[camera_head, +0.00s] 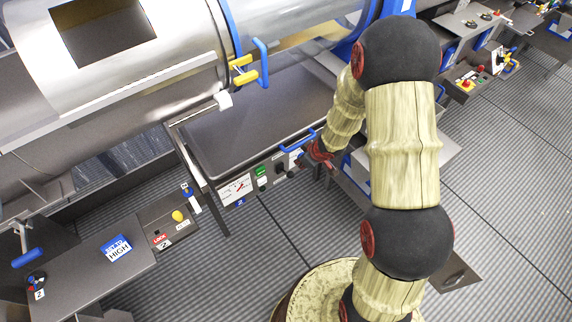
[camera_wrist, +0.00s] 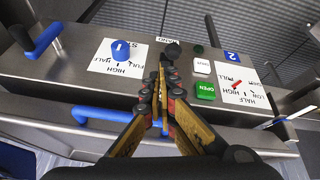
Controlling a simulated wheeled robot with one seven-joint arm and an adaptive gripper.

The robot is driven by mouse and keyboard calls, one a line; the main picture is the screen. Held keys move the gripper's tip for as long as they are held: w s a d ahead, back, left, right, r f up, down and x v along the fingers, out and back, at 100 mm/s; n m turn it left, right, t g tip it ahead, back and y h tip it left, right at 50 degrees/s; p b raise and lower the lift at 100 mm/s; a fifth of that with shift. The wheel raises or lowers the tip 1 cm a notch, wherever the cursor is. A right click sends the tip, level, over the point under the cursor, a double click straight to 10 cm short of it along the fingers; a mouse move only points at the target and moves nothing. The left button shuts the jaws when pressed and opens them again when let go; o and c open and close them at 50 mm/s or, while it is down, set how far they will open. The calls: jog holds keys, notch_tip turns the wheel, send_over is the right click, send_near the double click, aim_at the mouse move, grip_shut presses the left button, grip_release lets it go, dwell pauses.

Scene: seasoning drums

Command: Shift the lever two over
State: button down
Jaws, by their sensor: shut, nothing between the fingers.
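My gripper (camera_wrist: 163,78) is shut and empty. In the wrist view its fingertips point at the front control panel (camera_wrist: 75,75), close to a black knob (camera_wrist: 173,49); I cannot tell whether they touch. A blue dial knob (camera_wrist: 121,50) sits left of the fingertips on a white plate marked HIGH, HALF and FULL. A blue-handled lever (camera_wrist: 45,40) stands at the upper left of the wrist view. A gauge (camera_wrist: 242,86) with a red pointer is at the right, under a blue "2" tag.
A green OPEN button (camera_wrist: 205,91) and a white button (camera_wrist: 202,67) lie between the fingers and gauge. A blue bar (camera_wrist: 100,114) runs below the panel. A large steel drum (camera_head: 130,70) and a lower box with a yellow button (camera_head: 178,216) stand left. Grated floor is open at right.

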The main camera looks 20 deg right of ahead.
jog(key=shift+y, duration=0.5)
jog(key=w+a+f+b, duration=0.1)
jog(key=f, duration=0.1)
jog(key=w+a+f+b, duration=0.1)
jog(key=w+f, duration=0.1)
jog(key=f, duration=0.1)
jog(key=w+a+f+b, duration=0.2)
jog(key=shift+w+a+f, duration=0.1)
jog(key=shift+w+f, duration=0.15)
jog(key=shift+f, duration=0.1)
jog(key=shift+s+f+t+b, duration=0.1)
jog(key=shift+f+t+b, duration=0.15)
jog(key=shift+b, duration=0.35)
